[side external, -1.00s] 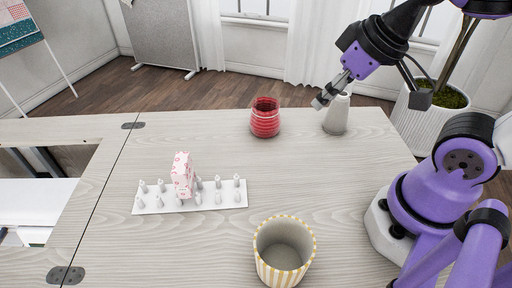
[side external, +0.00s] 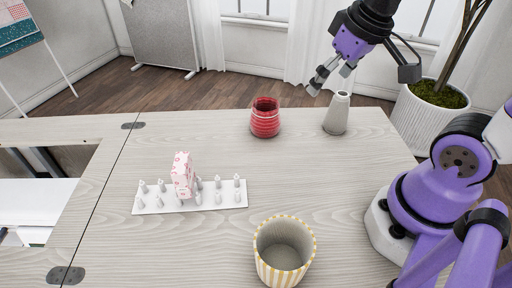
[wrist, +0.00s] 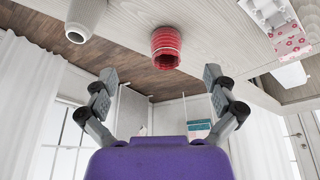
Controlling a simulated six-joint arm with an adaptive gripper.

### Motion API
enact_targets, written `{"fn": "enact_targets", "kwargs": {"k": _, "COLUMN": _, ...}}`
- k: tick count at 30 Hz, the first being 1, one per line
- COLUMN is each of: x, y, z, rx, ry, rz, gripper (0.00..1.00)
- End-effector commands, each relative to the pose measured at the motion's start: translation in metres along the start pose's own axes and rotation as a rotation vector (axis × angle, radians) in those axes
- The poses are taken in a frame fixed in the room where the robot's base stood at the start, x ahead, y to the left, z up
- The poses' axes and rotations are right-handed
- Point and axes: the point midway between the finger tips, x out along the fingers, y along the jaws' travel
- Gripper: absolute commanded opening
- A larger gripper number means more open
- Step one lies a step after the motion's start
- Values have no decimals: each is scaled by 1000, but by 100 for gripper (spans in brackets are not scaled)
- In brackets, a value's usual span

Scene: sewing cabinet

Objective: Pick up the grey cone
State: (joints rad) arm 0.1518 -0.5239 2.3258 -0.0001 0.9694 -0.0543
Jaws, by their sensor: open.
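The grey cone (side external: 337,114) stands upright near the back right edge of the table. It also shows at the top left of the wrist view (wrist: 85,18), outside the fingers. My gripper (side external: 328,79) is above the table's back edge, a little up and left of the cone in the side view. Its fingers are spread apart in the wrist view (wrist: 163,85), with nothing between them. The gripper does not appear to touch the cone.
A red ribbed cup (side external: 265,119) stands left of the cone. A white pegged rack (side external: 226,199) with a pink-patterned block (side external: 182,174) is at left. A yellow-striped pot (side external: 283,253) is at front. The table (side external: 335,180) is clear between them. A potted plant (side external: 425,112) stands behind.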

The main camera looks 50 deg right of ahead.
Motion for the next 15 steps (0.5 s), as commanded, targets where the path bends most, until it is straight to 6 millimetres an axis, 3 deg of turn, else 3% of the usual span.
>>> {"fn": "enact_targets", "kwargs": {"k": 3, "x": 14, "y": 42, "z": -18, "rx": 103, "ry": -131, "rz": 39, "gripper": 100}}
{"fn": "enact_targets", "kwargs": {"k": 9, "x": 41, "y": 107, "z": -24, "rx": 238, "ry": -302, "rz": 47, "gripper": 100}}
{"fn": "enact_targets", "kwargs": {"k": 15, "x": 58, "y": 135, "z": -18, "rx": 294, "ry": -371, "rz": 35, "gripper": 100}}
